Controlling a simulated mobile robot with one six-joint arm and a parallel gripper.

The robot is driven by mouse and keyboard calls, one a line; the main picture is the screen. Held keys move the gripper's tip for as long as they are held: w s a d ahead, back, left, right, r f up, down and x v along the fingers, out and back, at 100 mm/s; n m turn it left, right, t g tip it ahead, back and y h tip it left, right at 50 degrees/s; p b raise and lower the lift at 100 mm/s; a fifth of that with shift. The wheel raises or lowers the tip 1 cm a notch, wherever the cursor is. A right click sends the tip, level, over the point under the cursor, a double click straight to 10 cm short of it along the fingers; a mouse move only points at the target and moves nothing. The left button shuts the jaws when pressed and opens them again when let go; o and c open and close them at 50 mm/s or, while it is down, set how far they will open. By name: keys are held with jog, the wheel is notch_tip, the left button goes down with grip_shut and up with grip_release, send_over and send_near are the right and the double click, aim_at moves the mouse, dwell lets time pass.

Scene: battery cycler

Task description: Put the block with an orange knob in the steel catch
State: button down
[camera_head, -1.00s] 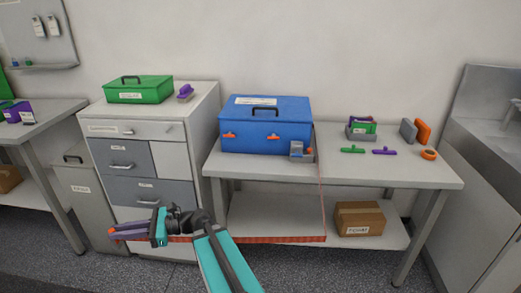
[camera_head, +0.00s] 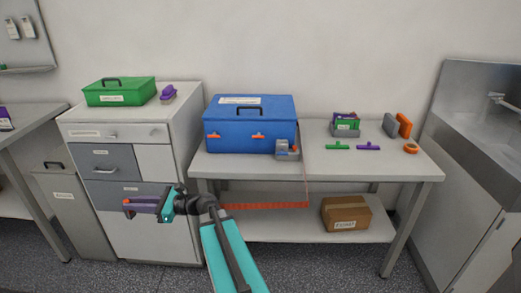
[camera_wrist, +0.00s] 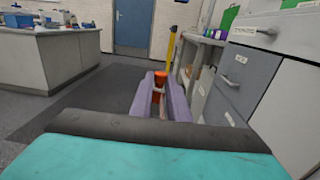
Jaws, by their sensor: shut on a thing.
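My gripper (camera_head: 140,205) has purple fingers and is held out to the left in front of the drawer cabinet, well away from the bench top. In the wrist view my gripper (camera_wrist: 160,100) is shut on a block with an orange knob (camera_wrist: 159,77); the fingers hide most of the block. An orange end of it (camera_head: 127,205) shows at the fingertips in the head view. A small grey fixture (camera_head: 284,153) with blue and orange parts stands at the front right corner of the blue box; it may be the steel catch, but its detail is too small to tell.
The blue box (camera_head: 250,118) fills the bench's left end. Green and purple handled pieces, an orange ring (camera_head: 411,149) and grey and orange plates are on its right. A cardboard box (camera_head: 346,215) is on the lower shelf. The drawer cabinet (camera_head: 150,225) is behind my gripper.

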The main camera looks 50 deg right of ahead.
jog(key=d+r+m+t+h, duration=0.2)
jog(key=d+r+h, duration=0.1)
jog(key=d, duration=0.6)
jog(key=d+r+m+t+h, duration=0.1)
jog(key=d+r+m+h, duration=0.15)
jog(key=d, duration=0.65)
notch_tip(320, 180, up, 20)
jog(key=f+m+g+h+p, duration=0.1)
jog(key=m+g+h+p, duration=0.15)
jog(key=m+h, duration=1.1)
send_over(287, 150)
jog(key=a, duration=0.1)
jog(key=n+h, duration=0.3)
jog(key=shift+w+r, duration=0.25)
jog(key=shift+w, duration=0.15)
jog(key=shift+f, duration=0.15)
notch_tip(287, 150, down, 14)
jog(key=b, duration=0.3)
jog(key=shift+f+b, duration=0.3)
jog(key=shift+f, duration=1.6)
